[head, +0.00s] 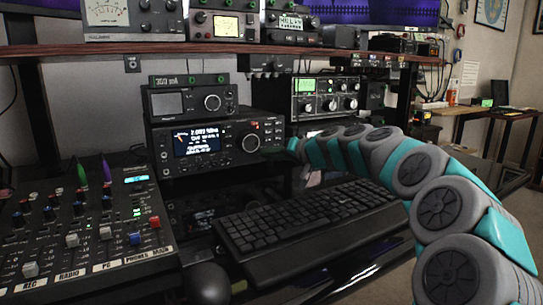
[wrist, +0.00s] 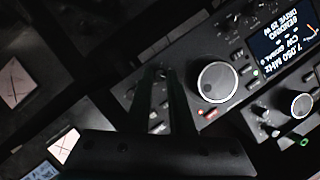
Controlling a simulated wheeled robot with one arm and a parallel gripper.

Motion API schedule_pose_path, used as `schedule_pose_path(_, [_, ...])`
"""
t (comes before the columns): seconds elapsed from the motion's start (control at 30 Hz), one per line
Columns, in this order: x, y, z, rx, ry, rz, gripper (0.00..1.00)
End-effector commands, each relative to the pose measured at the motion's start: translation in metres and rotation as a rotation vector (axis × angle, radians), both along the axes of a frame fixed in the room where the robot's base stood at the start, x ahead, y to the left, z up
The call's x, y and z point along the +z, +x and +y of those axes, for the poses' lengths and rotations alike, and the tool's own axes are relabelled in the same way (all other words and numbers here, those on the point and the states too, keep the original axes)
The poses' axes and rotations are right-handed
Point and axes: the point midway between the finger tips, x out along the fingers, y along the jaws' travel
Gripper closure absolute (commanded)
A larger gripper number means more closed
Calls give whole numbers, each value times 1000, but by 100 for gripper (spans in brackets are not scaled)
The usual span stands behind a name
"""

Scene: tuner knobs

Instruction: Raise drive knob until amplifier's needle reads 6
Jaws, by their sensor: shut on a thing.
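The black radio (head: 205,140) stands below the shelf, its lit screen (head: 197,139) on the left and a large dial (head: 251,143) on the right. In the wrist view the screen (wrist: 283,33) is upside down and shows 7.050 MHz, CW, SENDING and DRIVE 20 W. My gripper (wrist: 162,78) is shut at the radio's front panel, beside the large silver dial (wrist: 217,82). It holds a small knob, taken as the drive knob, hidden between the fingertips. A pale needle meter (head: 107,12) is on the upper shelf; I cannot tell whether it is the amplifier's, or read its number.
A keyboard (head: 305,222) lies in front of the radio, below my arm. A mixer (head: 85,235) with coloured faders is at the left. A unit with a green display (head: 325,97) stands to the right of the radio.

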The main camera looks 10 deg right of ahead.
Motion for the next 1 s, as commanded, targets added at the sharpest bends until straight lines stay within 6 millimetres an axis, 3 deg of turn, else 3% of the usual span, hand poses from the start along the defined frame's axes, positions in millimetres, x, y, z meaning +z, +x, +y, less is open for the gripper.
schedule_pose_path(0.4, [-3, 1, -2, 1, 352, 115, 100])
schedule_pose_path(0.77, [-4, 1, -2, 1, 374, 123, 100])
schedule_pose_path(0.8, [-4, 1, -2, 0, 373, 122, 75])
schedule_pose_path(1.0, [-3, 1, -2, 0, 373, 122, 52])
